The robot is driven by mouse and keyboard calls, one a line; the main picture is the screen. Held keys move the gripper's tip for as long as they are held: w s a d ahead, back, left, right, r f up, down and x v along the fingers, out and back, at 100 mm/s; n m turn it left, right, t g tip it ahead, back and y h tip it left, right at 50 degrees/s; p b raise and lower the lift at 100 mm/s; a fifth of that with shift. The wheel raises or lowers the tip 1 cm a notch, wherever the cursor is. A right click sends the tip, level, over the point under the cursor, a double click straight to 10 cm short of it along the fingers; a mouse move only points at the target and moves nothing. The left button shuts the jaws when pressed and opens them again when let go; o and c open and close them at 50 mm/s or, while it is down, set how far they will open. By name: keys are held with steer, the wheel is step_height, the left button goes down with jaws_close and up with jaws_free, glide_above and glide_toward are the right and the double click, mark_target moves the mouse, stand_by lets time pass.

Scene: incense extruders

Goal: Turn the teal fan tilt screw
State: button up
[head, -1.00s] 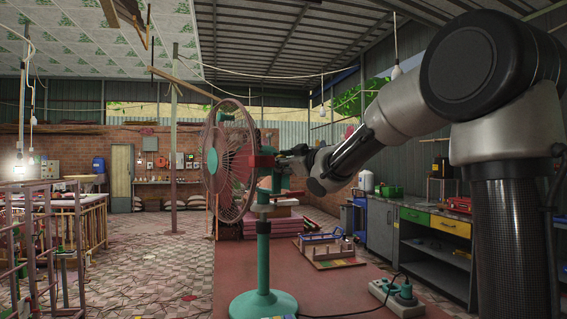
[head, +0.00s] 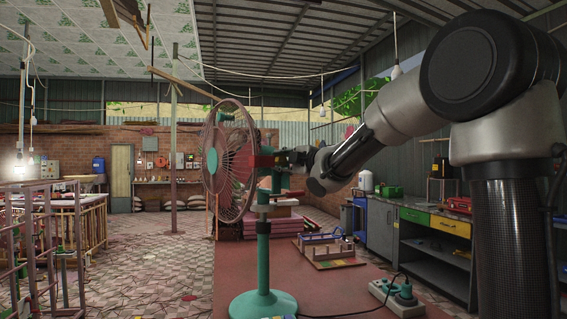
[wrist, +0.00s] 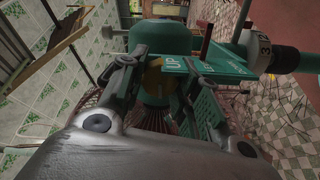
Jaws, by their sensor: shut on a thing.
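My gripper (head: 285,158) reaches in from the right behind the fan head. In the wrist view, my gripper's two fingers (wrist: 152,68) close around a small part at the teal housing (wrist: 160,38). This appears to be the tilt screw, mostly hidden by the fingers.
The fan stands on a red surface (head: 350,292) with a power strip (head: 397,292) at its right. A small wooden rack (head: 328,250) lies behind. Grey cabinets with green and yellow drawers (head: 450,226) line the right.

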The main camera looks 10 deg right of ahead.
steer(key=shift+f+n, duration=0.1)
steer(key=shift+n, duration=0.2)
stand_by(0.4)
steer(key=o, duration=1)
steer(key=v, duration=1.2)
